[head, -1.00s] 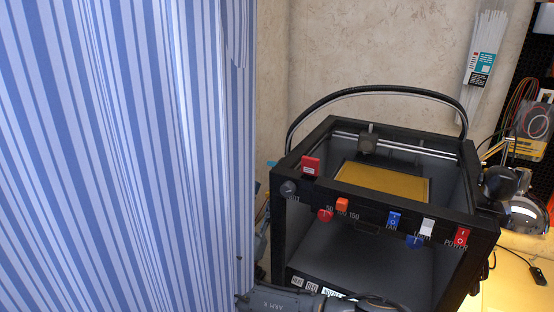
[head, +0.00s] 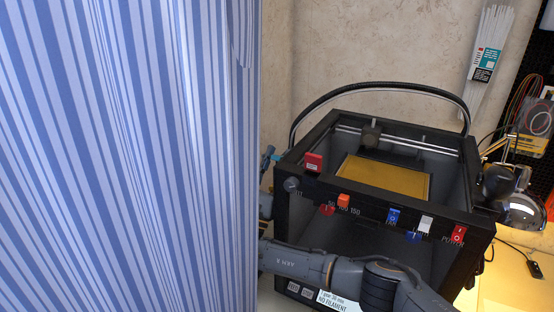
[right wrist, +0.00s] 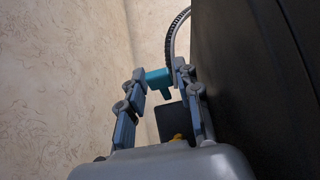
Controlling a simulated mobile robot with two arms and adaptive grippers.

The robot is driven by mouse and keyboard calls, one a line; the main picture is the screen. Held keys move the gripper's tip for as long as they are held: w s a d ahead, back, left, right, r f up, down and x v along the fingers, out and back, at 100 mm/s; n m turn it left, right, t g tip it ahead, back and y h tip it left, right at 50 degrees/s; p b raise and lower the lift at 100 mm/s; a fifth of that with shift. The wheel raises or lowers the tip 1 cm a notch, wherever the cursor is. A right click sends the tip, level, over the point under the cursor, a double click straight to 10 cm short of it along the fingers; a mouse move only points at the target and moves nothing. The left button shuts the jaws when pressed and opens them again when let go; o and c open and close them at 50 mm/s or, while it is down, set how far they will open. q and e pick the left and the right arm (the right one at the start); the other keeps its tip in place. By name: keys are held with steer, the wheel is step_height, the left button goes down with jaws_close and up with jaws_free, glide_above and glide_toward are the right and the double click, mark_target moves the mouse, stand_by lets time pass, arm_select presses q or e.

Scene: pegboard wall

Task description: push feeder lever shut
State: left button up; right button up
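A teal piece, seemingly the feeder lever (right wrist: 159,80), shows in the right wrist view beyond my right gripper (right wrist: 158,76), in line with the gap between its fingertips. The fingers are spread, and I cannot tell whether either touches the teal piece. In the head view a small bit of the teal lever (head: 277,157) shows at the left side of the black printer (head: 336,216), with my right gripper (head: 266,157) just left of it. The striped curtain partly hides that gripper. My right arm crosses in front of the printer. My left gripper is not in view.
A blue-striped curtain (head: 120,150) fills the left of the head view. Switches and knobs line the printer's front beam, including a red power switch (head: 458,235). A black cable (head: 390,87) arches behind it. A lamp (head: 510,192) stands to the right.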

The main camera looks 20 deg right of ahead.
jaws_close()
steer(key=g+y+p, duration=0.1)
steer(key=p, duration=0.2)
steer(key=r+g+y+p, duration=0.1)
steer(key=p, duration=0.2)
steer(key=r+g+y+p, duration=0.1)
steer(key=p, duration=0.2)
steer(key=shift+w+d+r, duration=0.1)
steer(key=shift+w+d, duration=0.2)
steer(key=shift+w+d+g+y+p, duration=0.1)
steer(key=shift+g+y+p, duration=0.3)
steer(key=shift+p, duration=0.15)
steer(key=shift+f, duration=0.2)
steer(key=shift+o, duration=0.7)
jaws_free()
steer(key=shift+f, duration=0.1)
